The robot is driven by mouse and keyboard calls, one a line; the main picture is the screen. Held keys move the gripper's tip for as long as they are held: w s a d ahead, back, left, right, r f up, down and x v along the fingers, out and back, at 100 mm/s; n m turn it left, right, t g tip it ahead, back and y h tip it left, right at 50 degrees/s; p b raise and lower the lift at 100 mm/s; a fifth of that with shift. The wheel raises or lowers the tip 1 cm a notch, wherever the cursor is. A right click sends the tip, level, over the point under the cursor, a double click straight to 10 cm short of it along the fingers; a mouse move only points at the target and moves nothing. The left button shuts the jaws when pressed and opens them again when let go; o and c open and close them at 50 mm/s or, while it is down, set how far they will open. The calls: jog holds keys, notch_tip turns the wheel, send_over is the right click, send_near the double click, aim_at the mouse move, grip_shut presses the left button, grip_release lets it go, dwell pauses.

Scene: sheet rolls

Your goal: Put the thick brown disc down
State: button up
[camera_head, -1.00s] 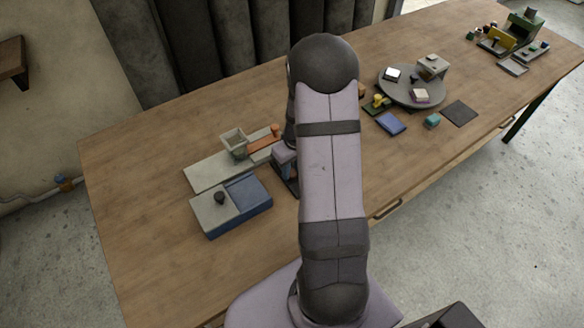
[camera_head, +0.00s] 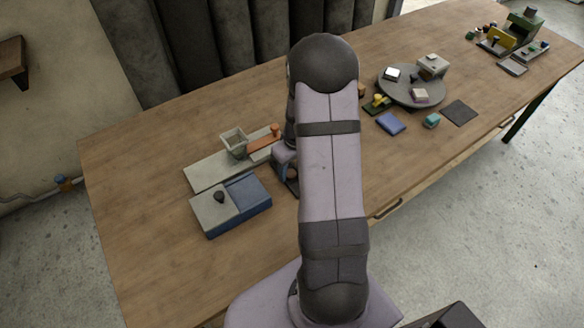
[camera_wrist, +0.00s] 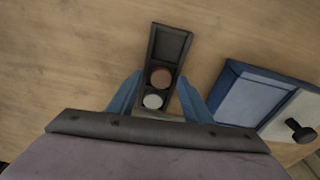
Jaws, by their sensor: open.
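The thick brown disc (camera_wrist: 161,77) lies in a narrow dark tray (camera_wrist: 170,44), in its middle part in the wrist view. A pale grey disc (camera_wrist: 152,101) sits beside it, nearer my wrist. My gripper (camera_wrist: 159,80) is open, with one blue finger on each side of the tray and the brown disc between them, apart from both. In the head view my arm hides most of the gripper and tray; a blue finger (camera_head: 282,158) shows at its left.
A blue and grey box with a black knob (camera_wrist: 258,98) stands close on the right in the wrist view. In the head view, a pale board (camera_head: 205,174) bears a grey hopper (camera_head: 235,142) and an orange part. A round grey turntable (camera_head: 398,95) stands farther right.

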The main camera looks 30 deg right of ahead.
jog(key=shift+s+a, duration=0.1)
jog(key=shift+r+p, duration=0.4)
jog(key=shift+r, duration=0.45)
notch_tip(320, 180, up, 11)
jog(key=s+b, duration=0.1)
jog(key=s+a+f+m+g, duration=0.1)
jog(key=s+a, duration=1.3)
jog(key=a, duration=0.3)
jog(key=shift+a, duration=0.2)
jog(key=shift+r+p, duration=0.5)
jog(key=shift+p, duration=0.1)
